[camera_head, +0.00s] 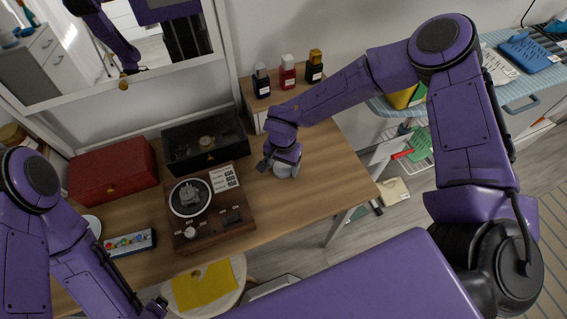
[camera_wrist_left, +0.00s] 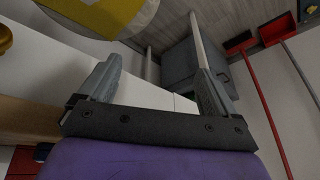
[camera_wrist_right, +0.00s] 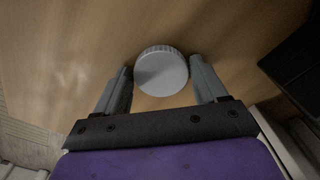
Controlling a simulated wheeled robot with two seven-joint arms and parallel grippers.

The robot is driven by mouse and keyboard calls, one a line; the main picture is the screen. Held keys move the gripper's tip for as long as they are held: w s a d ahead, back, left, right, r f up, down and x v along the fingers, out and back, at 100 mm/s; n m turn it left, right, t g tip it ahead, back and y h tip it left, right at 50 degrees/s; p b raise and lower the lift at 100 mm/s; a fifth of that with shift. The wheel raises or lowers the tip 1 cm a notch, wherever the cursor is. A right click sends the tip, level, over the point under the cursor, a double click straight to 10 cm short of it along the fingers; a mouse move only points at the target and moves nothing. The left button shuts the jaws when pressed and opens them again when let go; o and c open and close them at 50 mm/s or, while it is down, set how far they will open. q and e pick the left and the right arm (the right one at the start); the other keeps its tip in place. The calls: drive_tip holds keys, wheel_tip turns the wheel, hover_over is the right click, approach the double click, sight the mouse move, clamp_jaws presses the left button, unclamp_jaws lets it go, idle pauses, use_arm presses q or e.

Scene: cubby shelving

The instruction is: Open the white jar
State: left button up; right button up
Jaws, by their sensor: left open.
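The white jar (camera_head: 286,170) stands upright on the wooden table, to the right of the black box. In the right wrist view its round ribbed white lid (camera_wrist_right: 162,72) faces the camera. My right gripper (camera_head: 279,158) is at the jar from above, partly hiding it in the head view. Its two fingers stand apart on either side of the lid, with a narrow gap showing at each side. My left gripper (camera_wrist_left: 160,66) is open and empty, low at the table's front. Only a small part of it shows at the bottom of the head view.
A red box (camera_head: 112,170), a black box (camera_head: 205,143) and a brown turntable-like device (camera_head: 212,210) stand left of the jar. Several small bottles (camera_head: 287,73) stand on a raised shelf behind it. A stool with a yellow cloth (camera_head: 203,286) is in front. Table right of the jar is clear.

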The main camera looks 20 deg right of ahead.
sight(283, 167)
drive_tip(key=shift+o, duration=1)
wheel_tip(283, 167, up, 12)
drive_tip(key=shift+r+b, duration=0.2)
drive_tip(key=shift+b, duration=0.1)
drive_tip(key=shift+r, duration=0.1)
